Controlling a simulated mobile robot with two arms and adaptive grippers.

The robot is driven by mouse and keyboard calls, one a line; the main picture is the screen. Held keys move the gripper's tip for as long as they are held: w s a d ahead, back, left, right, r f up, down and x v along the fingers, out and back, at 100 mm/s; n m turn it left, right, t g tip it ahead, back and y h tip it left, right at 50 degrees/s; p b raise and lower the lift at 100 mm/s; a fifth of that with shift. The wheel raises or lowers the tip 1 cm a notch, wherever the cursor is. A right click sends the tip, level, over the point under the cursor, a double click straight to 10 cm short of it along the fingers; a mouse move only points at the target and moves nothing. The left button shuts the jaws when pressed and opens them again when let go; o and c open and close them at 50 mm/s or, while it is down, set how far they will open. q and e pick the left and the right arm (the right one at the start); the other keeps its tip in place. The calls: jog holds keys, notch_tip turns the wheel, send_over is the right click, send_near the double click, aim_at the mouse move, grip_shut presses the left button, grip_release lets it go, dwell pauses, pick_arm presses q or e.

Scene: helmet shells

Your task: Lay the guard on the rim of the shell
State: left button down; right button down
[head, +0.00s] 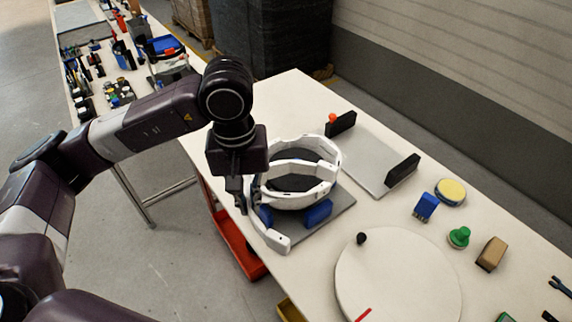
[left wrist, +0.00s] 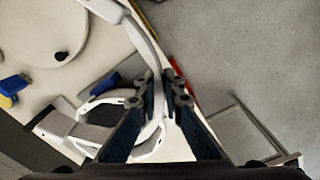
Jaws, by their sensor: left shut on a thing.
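The guard (head: 271,236) is a white curved strip with a bent end, at the near left side of the shell in the head view. In the left wrist view the guard (left wrist: 143,42) runs between the fingers. My left gripper (head: 240,200) points down and is shut on it. The shell (head: 322,190) is a white ring-like body with a dark inside, standing on a grey plate between blue blocks. It shows partly behind the fingers in the left wrist view (left wrist: 72,130). I cannot tell whether guard and shell touch. My right gripper is not in view.
The grey plate (head: 340,207) lies near the table's left edge. A round white disc (head: 395,275) with a black knob is in front. A grey board (head: 368,165) with black end blocks lies behind. A blue block (head: 426,206), yellow disc (head: 450,192) and green knob (head: 459,237) stand right.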

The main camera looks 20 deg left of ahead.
aim_at(275, 167)
pick_arm(q)
jog(key=w+d+n, duration=0.1)
jog(key=w+n, duration=0.2)
jog(key=n, duration=0.1)
jog(key=w+d+r+n+p, duration=0.1)
jog(key=w+n, duration=0.1)
jog(key=n, duration=0.1)
jog(key=w+d+r+n, duration=0.1)
jog(key=w+n, duration=0.2)
jog(key=n, duration=0.1)
jog(key=shift+w+n+p, duration=0.3)
jog(key=shift+p, duration=0.05)
jog(key=shift+w+d+r+n, duration=0.15)
jog(key=shift+w+n, duration=0.2)
jog(key=shift+n, duration=0.2)
jog(key=shift+w+d+r+n, duration=0.1)
jog(key=shift+w+n, duration=0.2)
jog(key=shift+n, duration=0.25)
